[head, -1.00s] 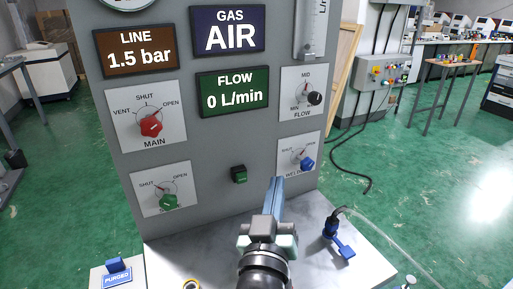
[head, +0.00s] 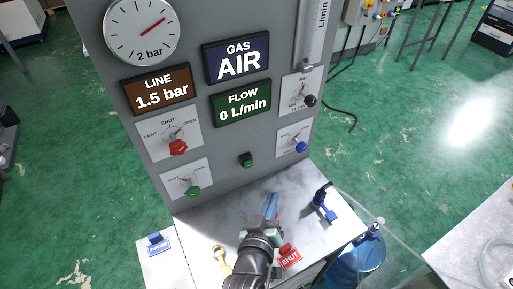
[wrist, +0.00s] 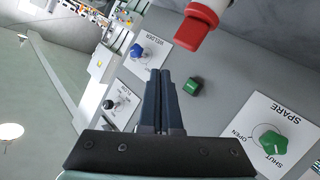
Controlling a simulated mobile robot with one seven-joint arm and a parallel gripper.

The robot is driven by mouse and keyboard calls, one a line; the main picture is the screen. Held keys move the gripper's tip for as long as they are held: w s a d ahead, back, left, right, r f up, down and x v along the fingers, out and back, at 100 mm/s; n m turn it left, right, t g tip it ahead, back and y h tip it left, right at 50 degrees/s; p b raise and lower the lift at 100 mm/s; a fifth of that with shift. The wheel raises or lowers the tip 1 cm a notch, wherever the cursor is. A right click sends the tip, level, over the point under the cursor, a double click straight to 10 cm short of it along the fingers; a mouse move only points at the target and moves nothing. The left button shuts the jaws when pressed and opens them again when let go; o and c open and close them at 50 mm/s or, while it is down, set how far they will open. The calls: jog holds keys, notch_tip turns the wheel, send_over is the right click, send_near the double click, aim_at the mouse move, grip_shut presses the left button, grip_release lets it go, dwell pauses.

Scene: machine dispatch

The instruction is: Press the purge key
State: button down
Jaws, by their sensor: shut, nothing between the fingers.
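A small green key (head: 246,160) sits on the grey panel, below the FLOW display and between the two lower knobs. No label on it is legible. It also shows in the wrist view (wrist: 193,87), just right of my fingertips. My gripper (head: 272,197) is shut and empty above the pale shelf, in front of the panel and slightly right of the key in the head view. Its closed fingers point toward the panel in the wrist view (wrist: 160,74). I see no contact with the key.
Red MAIN knob (head: 178,148), green SPARE knob (head: 193,191) and blue WELDER knob (head: 301,147) flank the key. A blue PURGED tag (head: 157,243) stands left.

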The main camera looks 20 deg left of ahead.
aim_at(249, 164)
jog(key=shift+s+f, duration=0.15)
jog(key=shift+s, duration=0.15)
jog(key=shift+a, duration=0.1)
jog(key=shift+w+a+f, duration=0.1)
jog(key=shift+w+a, duration=0.1)
jog(key=w+a+b, duration=0.5)
jog(key=a+b, duration=0.1)
jog(key=shift+a, duration=0.2)
dwell(0.3)
jog(key=shift+w, duration=0.1)
dwell(1.7)
jog(key=shift+w+a+b, duration=0.25)
jog(key=shift+a+b, duration=0.05)
jog(key=shift+b, duration=0.2)
